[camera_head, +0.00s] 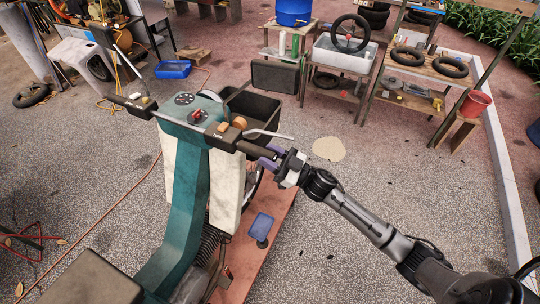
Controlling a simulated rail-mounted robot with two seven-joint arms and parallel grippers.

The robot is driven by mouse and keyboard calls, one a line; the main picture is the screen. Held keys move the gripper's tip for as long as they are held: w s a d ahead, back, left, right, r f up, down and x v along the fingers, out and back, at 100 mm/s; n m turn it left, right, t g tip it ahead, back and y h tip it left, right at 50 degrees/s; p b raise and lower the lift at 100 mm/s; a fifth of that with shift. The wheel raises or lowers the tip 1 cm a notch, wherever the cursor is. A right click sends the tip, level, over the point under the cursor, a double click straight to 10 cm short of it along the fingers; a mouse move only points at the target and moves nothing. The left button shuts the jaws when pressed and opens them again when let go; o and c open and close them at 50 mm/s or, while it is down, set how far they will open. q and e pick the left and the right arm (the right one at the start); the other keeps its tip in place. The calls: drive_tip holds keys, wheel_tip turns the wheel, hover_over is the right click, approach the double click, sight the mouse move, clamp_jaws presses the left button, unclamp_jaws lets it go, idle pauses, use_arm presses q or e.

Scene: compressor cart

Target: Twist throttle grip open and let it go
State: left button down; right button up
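The teal scooter (188,190) stands in the middle with its handlebar across the top. The dark throttle grip (250,150) is at the handlebar's right end, with a light brake lever (270,134) beyond it. My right gripper (269,158) is at the outer end of this grip, its purple fingers on either side of it. The fingers lie close to the grip, but I cannot tell whether they press on it. The grip's outer end is partly hidden by the gripper. My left gripper is not in view.
A black crate (252,112) is at the scooter's front. Workbenches (428,72) with tires and a red bucket (475,103) stand behind. Open gravel floor lies right of the scooter.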

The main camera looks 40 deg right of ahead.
drive_tip(key=c, duration=0.4)
drive_tip(key=shift+o, duration=0.2)
drive_tip(key=shift+n, duration=0.4)
drive_tip(key=n+g+y, duration=0.1)
drive_tip(key=n, duration=0.1)
drive_tip(key=n+g+y, duration=0.1)
drive_tip(key=n, duration=0.1)
drive_tip(key=shift+b, duration=0.35)
drive_tip(key=n+g, duration=0.1)
drive_tip(key=n, duration=0.2)
drive_tip(key=n+g+y, duration=0.1)
drive_tip(key=n, duration=0.2)
drive_tip(key=shift+n+g, duration=1)
drive_tip(key=shift+n, duration=1.4)
drive_tip(key=o, duration=0.9)
